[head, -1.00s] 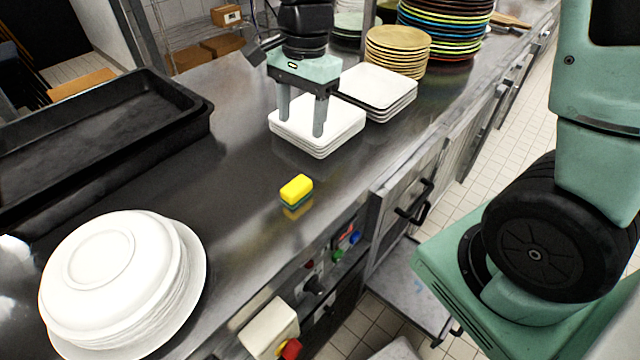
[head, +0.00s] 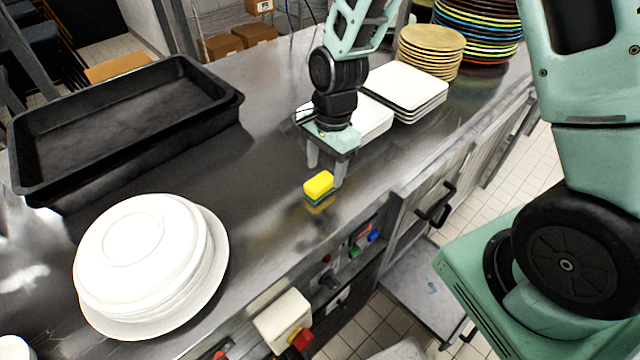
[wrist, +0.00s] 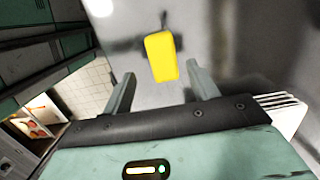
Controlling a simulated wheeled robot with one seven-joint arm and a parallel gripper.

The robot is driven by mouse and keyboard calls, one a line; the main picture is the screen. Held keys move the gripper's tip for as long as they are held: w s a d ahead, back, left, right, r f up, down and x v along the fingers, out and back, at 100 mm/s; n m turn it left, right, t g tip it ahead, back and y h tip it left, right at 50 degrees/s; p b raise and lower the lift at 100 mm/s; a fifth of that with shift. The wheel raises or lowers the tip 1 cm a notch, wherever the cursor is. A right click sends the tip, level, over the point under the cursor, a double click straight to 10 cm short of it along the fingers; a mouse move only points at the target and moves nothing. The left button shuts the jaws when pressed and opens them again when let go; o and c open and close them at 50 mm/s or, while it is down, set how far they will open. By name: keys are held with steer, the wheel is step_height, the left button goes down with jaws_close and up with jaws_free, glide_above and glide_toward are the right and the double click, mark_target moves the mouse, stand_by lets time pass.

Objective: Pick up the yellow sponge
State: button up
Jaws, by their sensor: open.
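The yellow sponge (head: 319,184) with a green underside lies on the steel counter (head: 262,215), near its front edge. My gripper (head: 325,176) is open and empty, with its fingers just behind and above the sponge in the head view. In the wrist view the sponge (wrist: 161,56) shows beyond the two fingertips, roughly centred between them. My gripper's fingers (wrist: 160,80) stand apart, and nothing is between them that I can see touching.
White square plates (head: 404,90) are stacked behind my gripper, partly hidden by it. An upturned stack of white round dishes (head: 140,255) stands at the left front. Black trays (head: 60,150) lie at the back left. Yellowish plates (head: 430,52) stand behind.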

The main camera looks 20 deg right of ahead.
mark_target(320, 180)
steer(key=shift+w+a+f+p, duration=0.1)
steer(key=shift+a+f+p, duration=0.1)
steer(key=shift+f, duration=0.55)
steer(key=shift+s+a+f+p, duration=0.1)
steer(key=shift+a+f+p, duration=0.1)
steer(key=shift+f, duration=0.5)
steer(key=shift+w+a+f+p, duration=0.1)
steer(key=shift+a+f+p, duration=0.1)
steer(key=shift+f, duration=0.55)
steer(key=shift+c, duration=0.3)
steer(key=c, duration=1.1)
steer(key=shift+o, duration=0.2)
step_height(320, 180, up, 10)
steer(key=shift+r+b, duration=0.1)
steer(key=shift+b, duration=0.75)
